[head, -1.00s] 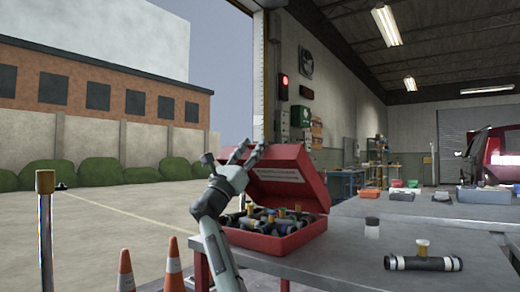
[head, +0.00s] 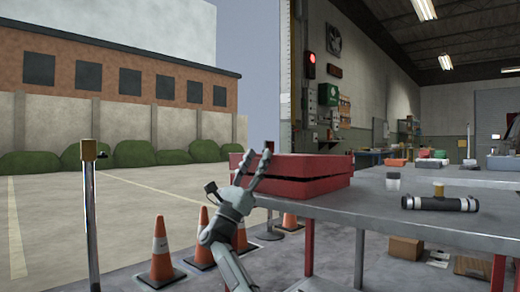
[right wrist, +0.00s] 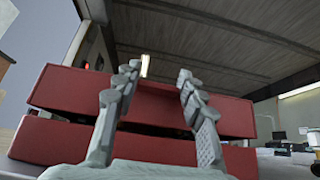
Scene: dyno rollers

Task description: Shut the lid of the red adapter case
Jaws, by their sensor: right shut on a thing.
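The red adapter case (head: 310,188) sits at the left end of the grey workbench. Its red lid (head: 305,164) is lowered almost flat over it, with a narrow dark gap between lid and base. The case's contents are hidden. My right gripper (head: 254,166) is at the left side of the lid, shut on it. In the right wrist view, the two fingers (right wrist: 160,72) stand apart with the lid (right wrist: 75,88) behind and between them; the base (right wrist: 60,140) lies below the gap. My left gripper is out of view.
Orange cones (head: 161,250) and a post (head: 90,200) stand left of the bench. A cardboard box (head: 404,250) is below it.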

